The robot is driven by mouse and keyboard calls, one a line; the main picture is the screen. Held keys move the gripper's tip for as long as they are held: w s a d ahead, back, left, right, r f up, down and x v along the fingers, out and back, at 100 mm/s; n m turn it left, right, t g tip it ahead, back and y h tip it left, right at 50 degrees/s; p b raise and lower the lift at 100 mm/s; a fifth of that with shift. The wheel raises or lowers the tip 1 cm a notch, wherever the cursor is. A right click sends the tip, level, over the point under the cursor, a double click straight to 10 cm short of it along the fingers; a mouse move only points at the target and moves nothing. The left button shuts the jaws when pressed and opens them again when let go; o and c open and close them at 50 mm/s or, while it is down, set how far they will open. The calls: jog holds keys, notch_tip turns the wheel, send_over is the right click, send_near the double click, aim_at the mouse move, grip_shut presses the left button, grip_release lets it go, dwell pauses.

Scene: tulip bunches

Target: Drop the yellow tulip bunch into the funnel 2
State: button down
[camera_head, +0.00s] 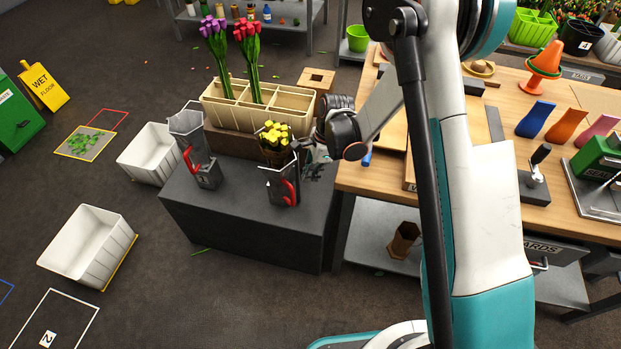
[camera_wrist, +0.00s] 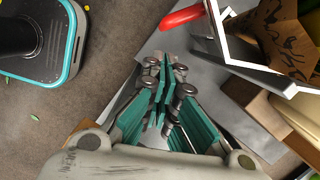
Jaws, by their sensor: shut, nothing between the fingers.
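The yellow tulip bunch (camera_head: 277,131), in brown paper, stands upright in the right of two grey metal funnels (camera_head: 283,188) with red handles. Its printed brown wrap (camera_wrist: 270,38) shows inside the funnel's rim (camera_wrist: 246,55) in the wrist view. I cannot read a number on either funnel. The left funnel (camera_head: 187,126) looks empty. My gripper (camera_head: 314,165) is just right of the right funnel, apart from the bunch. In the wrist view my gripper (camera_wrist: 166,78) is shut with nothing between its teal-padded fingers.
Both funnels stand on a dark grey block (camera_head: 250,235). Behind them a cream divided box (camera_head: 225,112) holds purple and red tulip bunches. The wooden workbench (camera_head: 362,182) is close on the right. White bins (camera_head: 88,245) stand on the floor at left.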

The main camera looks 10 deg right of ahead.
jog(key=b+x, duration=0.3)
jog(key=x, duration=0.5)
jog(key=shift+f, duration=0.3)
jog(key=shift+w+a, duration=0.15)
jog(key=shift+a, duration=0.1)
